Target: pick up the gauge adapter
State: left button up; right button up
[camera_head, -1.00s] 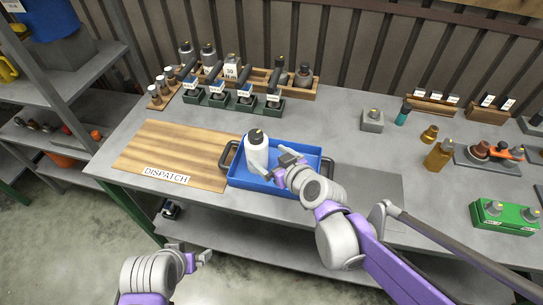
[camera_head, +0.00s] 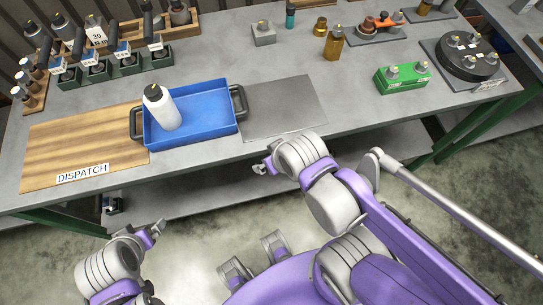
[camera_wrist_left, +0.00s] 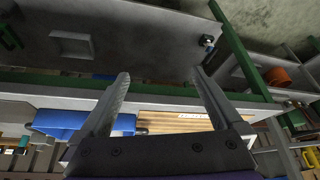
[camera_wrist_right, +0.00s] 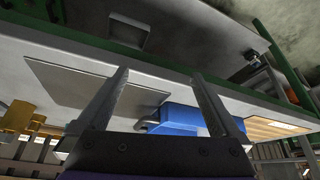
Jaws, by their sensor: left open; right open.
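No part is labelled as the gauge adapter, so I cannot tell for sure which one it is. A small brass fitting (camera_head: 320,26) stands at the back of the table, beside an amber bottle (camera_head: 334,43). My right gripper (camera_head: 262,168) is open and empty, in front of the table's front edge and far from the fitting. Its spread fingers also show in the right wrist view (camera_wrist_right: 160,73). My left gripper (camera_head: 157,232) is open and empty, in front of the table at lower left. Its spread fingers also show in the left wrist view (camera_wrist_left: 160,73).
A blue tray (camera_head: 222,118) holds a white bottle (camera_head: 160,108). A grey mat (camera_head: 290,108) lies bare to its right. A grey block (camera_head: 263,33), teal bottle (camera_head: 290,14), green box (camera_head: 402,77) and round black fixture (camera_head: 467,57) stand beyond. The wooden dispatch board (camera_head: 80,140) is clear.

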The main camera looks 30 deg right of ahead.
aim_at(334, 46)
jog(key=z, duration=0.4)
jog(key=k+z, duration=0.1)
jog(key=z, duration=0.7)
jog(key=k+z, duration=0.1)
jog(key=z, duration=0.3)
jog(key=i+l+u, duration=0.15)
jog(key=i+l, duration=0.15)
jog(key=l, duration=0.15)
jog(key=i+l+u, duration=0.15)
jog(key=i+l, duration=0.15)
jog(key=l, duration=0.2)
jog(key=u, duration=0.4)
jog(key=i+l+u, duration=0.1)
jog(key=u, duration=0.3)
jog(key=i+u, duration=0.1)
jog(key=u, duration=0.3)
jog(key=l+u, duration=0.15)
jog(key=u, duration=0.25)
jog(key=i+l, duration=0.15)
jog(key=l, duration=0.15)
jog(key=u, duration=0.05)
